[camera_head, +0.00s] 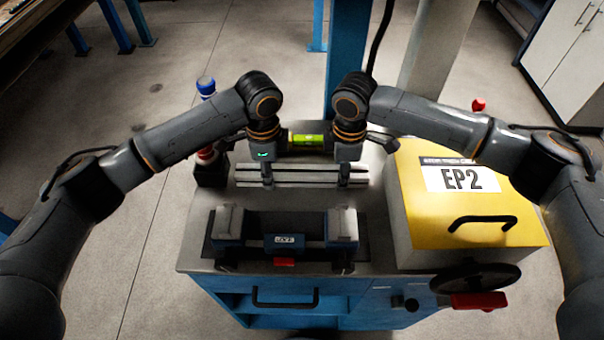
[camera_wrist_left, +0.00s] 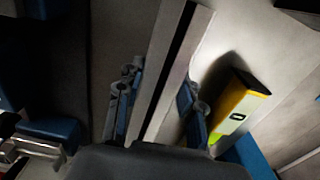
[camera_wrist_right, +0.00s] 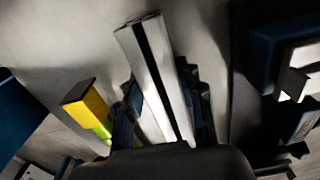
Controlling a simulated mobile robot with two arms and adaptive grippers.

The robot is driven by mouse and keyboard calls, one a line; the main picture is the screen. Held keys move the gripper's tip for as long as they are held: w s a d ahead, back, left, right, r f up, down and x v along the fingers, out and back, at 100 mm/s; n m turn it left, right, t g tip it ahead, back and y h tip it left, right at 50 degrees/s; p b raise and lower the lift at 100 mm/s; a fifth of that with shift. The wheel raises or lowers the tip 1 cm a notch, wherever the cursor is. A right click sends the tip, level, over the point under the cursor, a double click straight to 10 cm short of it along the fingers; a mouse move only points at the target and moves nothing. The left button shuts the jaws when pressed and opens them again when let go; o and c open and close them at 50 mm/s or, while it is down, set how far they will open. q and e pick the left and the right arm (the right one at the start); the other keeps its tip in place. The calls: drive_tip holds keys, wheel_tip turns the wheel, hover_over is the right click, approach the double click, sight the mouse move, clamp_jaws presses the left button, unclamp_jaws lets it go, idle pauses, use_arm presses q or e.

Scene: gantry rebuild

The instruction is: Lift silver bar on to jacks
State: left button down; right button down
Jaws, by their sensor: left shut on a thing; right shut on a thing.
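The silver bar (camera_head: 305,174) lies crosswise over the back part of the grey bench top, behind a dark blue fixture with two grey-topped blocks, which look like the jacks (camera_head: 285,240). My left gripper (camera_head: 267,180) is shut on the bar left of its middle, and my right gripper (camera_head: 344,180) is shut on it nearer its right end. The bar (camera_wrist_left: 168,75) runs between the left fingers in the left wrist view, and the bar (camera_wrist_right: 157,75) runs between the right fingers in the right wrist view. I cannot tell whether it touches the bench.
A yellow-green spirit level (camera_head: 308,141) lies behind the bar. A yellow box marked EP2 (camera_head: 470,195) stands at the right of the bench, with a black handwheel (camera_head: 475,278) in front. Blue and red-topped bottles (camera_head: 206,90) stand at the left. A blue post (camera_head: 346,40) rises behind.

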use_arm(q)
drive_tip(key=shift+r, duration=0.15)
use_arm(e)
drive_tip(key=shift+r, duration=0.2)
